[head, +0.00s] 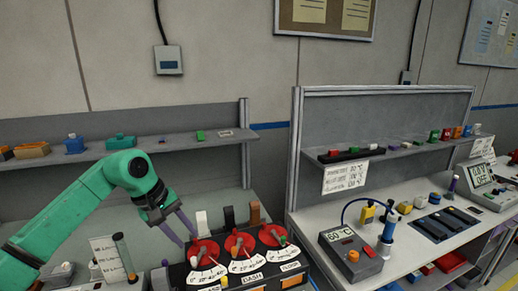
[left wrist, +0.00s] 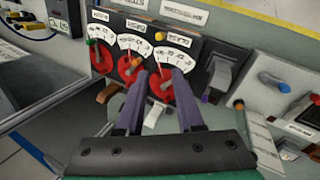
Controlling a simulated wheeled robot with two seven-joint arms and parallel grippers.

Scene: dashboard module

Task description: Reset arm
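My green left arm reaches in from the left in the head view. Its gripper (head: 180,227) has two purple fingers held apart, with nothing gripped. The dashboard module (head: 235,275) carries three round red dials with white scales. The left dial (head: 203,253), middle dial (head: 240,243) and right dial (head: 272,236) stand to the right of the fingers. In the left wrist view, the open gripper (left wrist: 160,75) points at the module, its fingertips over or near one end dial (left wrist: 162,88). A white switch (left wrist: 154,114) shows between the fingers; I cannot tell whether they touch anything. My right gripper is out of view.
A second bench on the right holds a 60 °C meter (head: 350,255), a blue-handled tool (head: 388,232) and a dark tray (head: 446,222). A shelf (head: 60,157) with small coloured parts runs behind my arm.

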